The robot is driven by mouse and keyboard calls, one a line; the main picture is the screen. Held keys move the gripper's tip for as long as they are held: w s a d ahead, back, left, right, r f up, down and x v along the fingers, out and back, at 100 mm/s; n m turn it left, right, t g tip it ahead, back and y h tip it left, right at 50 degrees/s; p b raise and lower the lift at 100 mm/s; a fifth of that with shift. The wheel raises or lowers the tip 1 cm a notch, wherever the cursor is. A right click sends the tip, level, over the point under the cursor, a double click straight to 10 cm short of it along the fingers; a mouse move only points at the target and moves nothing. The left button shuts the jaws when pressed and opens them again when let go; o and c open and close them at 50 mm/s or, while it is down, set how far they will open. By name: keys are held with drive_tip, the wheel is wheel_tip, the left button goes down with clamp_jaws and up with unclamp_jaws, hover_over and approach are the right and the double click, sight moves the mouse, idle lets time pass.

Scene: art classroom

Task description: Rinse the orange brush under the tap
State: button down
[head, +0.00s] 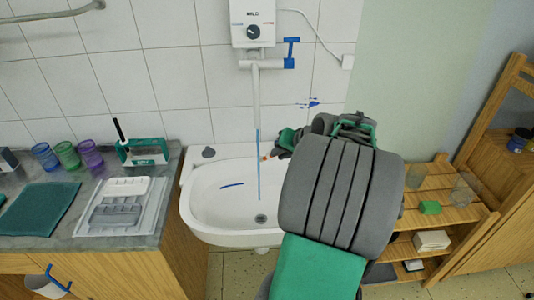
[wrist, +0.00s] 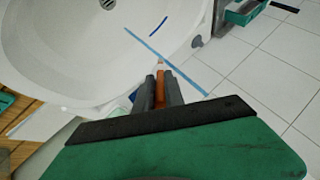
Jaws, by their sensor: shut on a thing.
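My gripper (wrist: 160,88) is shut on the orange brush (wrist: 160,70), whose pale tip points away from the fingers over the white basin. In the head view the gripper (head: 275,148) is partly hidden behind my arm, and a small bit of the brush (head: 266,157) shows. The tap (head: 256,95) hangs from a white wall heater with a blue lever (head: 291,52). A thin blue stream of water (head: 258,165) falls from it into the basin; it also shows in the wrist view (wrist: 186,77). The brush tip is right beside the stream; whether it touches I cannot tell.
The white basin (head: 195,205) has a blue streak (head: 231,185) inside. Left is a counter with a grey palette tray (head: 84,222), coloured cups (head: 68,154) and a green-and-white holder (head: 148,151) with a dark handle. Wooden shelves (head: 440,195) stand at right.

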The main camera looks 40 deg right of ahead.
drive_tip(key=shift+s, duration=2.6)
drive_tip(key=s+f+p+v, duration=0.1)
drive_tip(key=p+v, duration=0.3)
drive_tip(key=v, duration=0.3)
drive_tip(key=shift+s, duration=0.1)
